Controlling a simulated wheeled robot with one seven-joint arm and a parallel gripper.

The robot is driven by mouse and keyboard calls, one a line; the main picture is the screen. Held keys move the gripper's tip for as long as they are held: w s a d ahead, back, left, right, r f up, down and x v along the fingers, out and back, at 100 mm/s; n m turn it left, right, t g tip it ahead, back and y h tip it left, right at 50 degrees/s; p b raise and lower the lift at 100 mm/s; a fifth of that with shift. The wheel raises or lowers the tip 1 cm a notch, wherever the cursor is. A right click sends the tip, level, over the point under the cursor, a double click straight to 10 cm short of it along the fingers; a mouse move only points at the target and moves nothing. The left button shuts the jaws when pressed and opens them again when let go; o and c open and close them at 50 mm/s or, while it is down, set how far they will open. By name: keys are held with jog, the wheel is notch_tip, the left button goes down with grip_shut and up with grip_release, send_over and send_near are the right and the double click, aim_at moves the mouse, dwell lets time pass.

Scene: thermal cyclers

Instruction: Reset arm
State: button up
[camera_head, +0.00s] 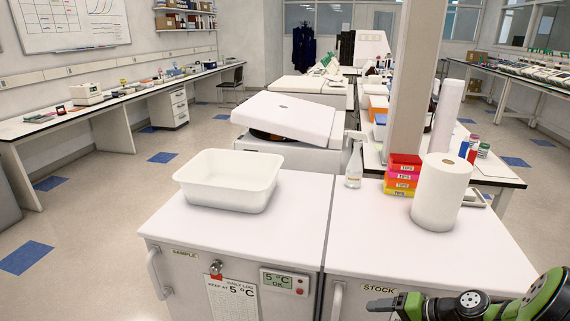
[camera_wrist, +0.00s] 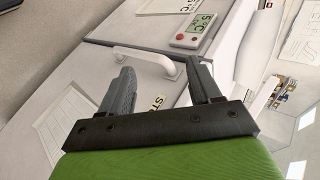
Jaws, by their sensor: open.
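My gripper (camera_head: 376,304) is at the bottom right in the head view, at the end of my green and black arm. It is in front of the STOCK cabinet (camera_head: 440,270), near its front face. In the wrist view, the two dark fingers of my gripper (camera_wrist: 160,75) stand apart with nothing between them. Beyond them are a white door handle (camera_wrist: 143,58) and a 5 °C display (camera_wrist: 200,30).
A white tub (camera_head: 230,195) stands on the SAMPLE cabinet (camera_head: 190,235). A paper roll (camera_head: 440,195), stacked tip boxes (camera_head: 403,175) and a spray bottle (camera_head: 354,165) stand on the STOCK cabinet. A pillar (camera_head: 405,90) rises behind. The floor at left is clear.

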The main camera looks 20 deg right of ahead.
jog(key=s+a+r+n+g+h+p, duration=0.2)
jog(key=a+r+n+g+h+p, duration=0.25)
jog(key=a+r, duration=1.05)
jog(key=s+a+r+n+t+h+p, duration=0.2)
jog(key=s+a+r+n, duration=0.3)
jog(key=s+r, duration=0.5)
jog(key=shift+s+a+r, duration=0.35)
jog(key=shift+s+a, duration=0.7)
jog(key=shift+s, duration=0.15)
